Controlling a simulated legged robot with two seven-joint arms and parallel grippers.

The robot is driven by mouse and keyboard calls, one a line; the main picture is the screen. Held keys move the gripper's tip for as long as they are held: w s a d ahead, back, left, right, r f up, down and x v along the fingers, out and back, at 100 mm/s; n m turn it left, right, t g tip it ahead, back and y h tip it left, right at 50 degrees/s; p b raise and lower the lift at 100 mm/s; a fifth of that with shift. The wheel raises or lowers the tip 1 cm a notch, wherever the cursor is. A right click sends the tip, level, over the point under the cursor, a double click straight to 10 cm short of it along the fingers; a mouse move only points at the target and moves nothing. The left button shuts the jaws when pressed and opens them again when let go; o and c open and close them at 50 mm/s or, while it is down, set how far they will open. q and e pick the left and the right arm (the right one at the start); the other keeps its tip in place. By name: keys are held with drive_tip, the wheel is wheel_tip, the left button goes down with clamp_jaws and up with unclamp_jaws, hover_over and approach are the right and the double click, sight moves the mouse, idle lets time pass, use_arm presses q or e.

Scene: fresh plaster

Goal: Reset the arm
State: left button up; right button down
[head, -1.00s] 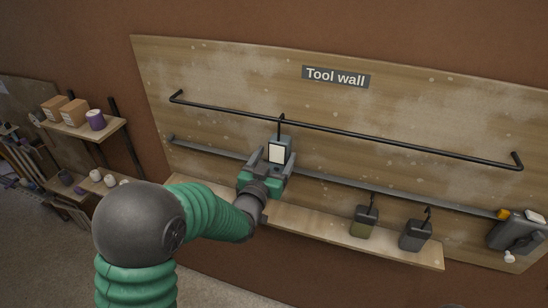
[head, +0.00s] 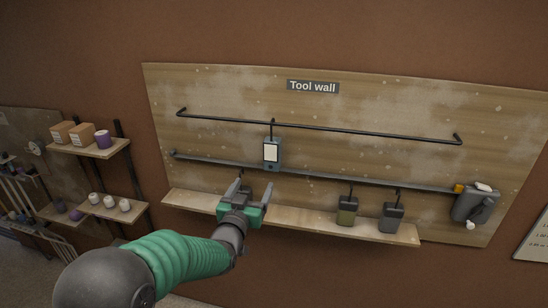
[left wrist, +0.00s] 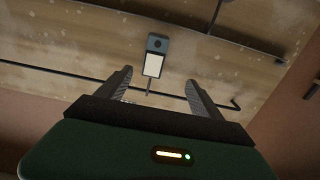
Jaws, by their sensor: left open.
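My left gripper (head: 239,191) is open and empty in the head view. It is in front of the wooden tool wall (head: 380,100), over the narrow shelf (head: 190,203) and a little below a hanging grey device with a white face (head: 271,152). The device hangs from the upper black rail (head: 350,133) and is apart from the fingers. In the left wrist view, the open fingers (left wrist: 161,88) show with the device (left wrist: 153,60) beyond them and nothing between them. My right gripper is in no view.
Two dark hanging containers, one greenish (head: 347,211) and one grey (head: 392,216), are at the shelf's right part. A larger grey tool (head: 474,205) is mounted at the far right. Small shelves (head: 100,150) with boxes and cups stand at the left.

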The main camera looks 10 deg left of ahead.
use_arm(q)
drive_tip(key=s+f+g, duration=0.6)
drive_tip(key=s+f, duration=0.3)
drive_tip(key=f, duration=0.2)
drive_tip(key=s+f+g, duration=0.4)
drive_tip(key=s+f, duration=0.1)
drive_tip(key=s, duration=0.7)
drive_tip(key=s+a+f+g+y, duration=0.1)
drive_tip(key=s+f+g, duration=0.4)
drive_tip(key=s, duration=0.7)
drive_tip(key=shift+s+a+n, duration=0.3)
drive_tip(key=shift+s, duration=0.05)
